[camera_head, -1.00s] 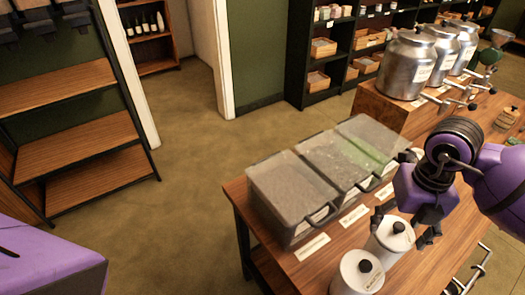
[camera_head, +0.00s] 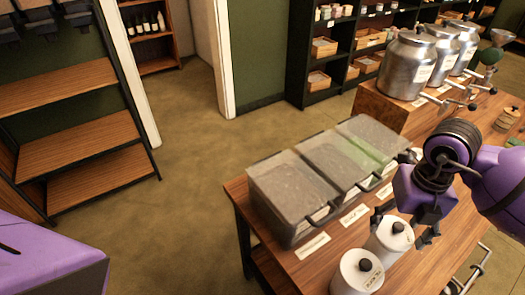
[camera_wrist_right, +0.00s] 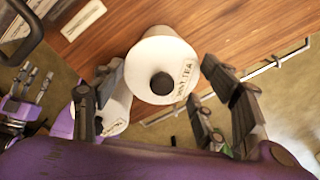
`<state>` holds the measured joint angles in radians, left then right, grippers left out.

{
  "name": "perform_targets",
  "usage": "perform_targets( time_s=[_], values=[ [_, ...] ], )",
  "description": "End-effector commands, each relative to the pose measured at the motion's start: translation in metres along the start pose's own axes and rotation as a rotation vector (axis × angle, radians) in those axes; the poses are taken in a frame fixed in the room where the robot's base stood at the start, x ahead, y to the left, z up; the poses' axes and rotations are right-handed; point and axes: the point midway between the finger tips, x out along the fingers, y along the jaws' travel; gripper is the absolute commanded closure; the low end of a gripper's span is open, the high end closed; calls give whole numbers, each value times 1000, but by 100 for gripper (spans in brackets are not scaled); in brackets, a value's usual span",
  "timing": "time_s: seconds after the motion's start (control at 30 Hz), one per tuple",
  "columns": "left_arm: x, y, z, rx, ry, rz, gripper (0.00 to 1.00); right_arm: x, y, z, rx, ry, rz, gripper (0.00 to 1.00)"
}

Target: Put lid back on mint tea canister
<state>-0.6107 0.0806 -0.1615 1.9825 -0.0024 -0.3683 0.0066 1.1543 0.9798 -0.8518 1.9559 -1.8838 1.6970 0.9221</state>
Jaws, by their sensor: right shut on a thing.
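The mint tea canister (camera_head: 386,245) is white and stands upright on the wooden table at right. Its white lid (camera_head: 395,231) with a black knob is at its top; I cannot tell whether it is fully seated. In the right wrist view, the lid (camera_wrist_right: 163,60) faces me, with lettering ending in "TEA" near its edge.
Another white canister (camera_head: 355,275) with a black-knobbed lid stands close in front. Clear-lidded bins (camera_head: 290,187) line the table's left side, with paper labels (camera_head: 312,247) before them. Steel urns (camera_head: 407,66) stand behind. Bare wood (camera_head: 440,253) lies to the right.

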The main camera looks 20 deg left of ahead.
Motion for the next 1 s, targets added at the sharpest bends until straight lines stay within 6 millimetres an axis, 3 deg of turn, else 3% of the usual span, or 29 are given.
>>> perform_targets(
  time_s=[0.33, 0.37, 0.5, 0.77, 0.87, 1.0],
  values=[
    [1, 1, -2, 0, 4, 1, 61, 0, 0, 0, -1, 0, 0, 51],
    [1, 1, -2, 0, 4, 1, 61, 0, 0, 0, -1, 0, 0, 32],
    [1, 1, -2, 0, 4, 1, 61, 0, 0, 0, -1, 0, 0, 14],
    [1, 1, -2, 0, 4, 1, 61, 0, 0, 0, -1, 0, 0, 11],
    [1, 1, -2, 0, 4, 1, 61, 0, 0, 0, -1, 0, 0, 1],
    [1, 1, -2, 0, 4, 1, 61, 0, 0, 0, -1, 0, 0, 0]
  ],
)
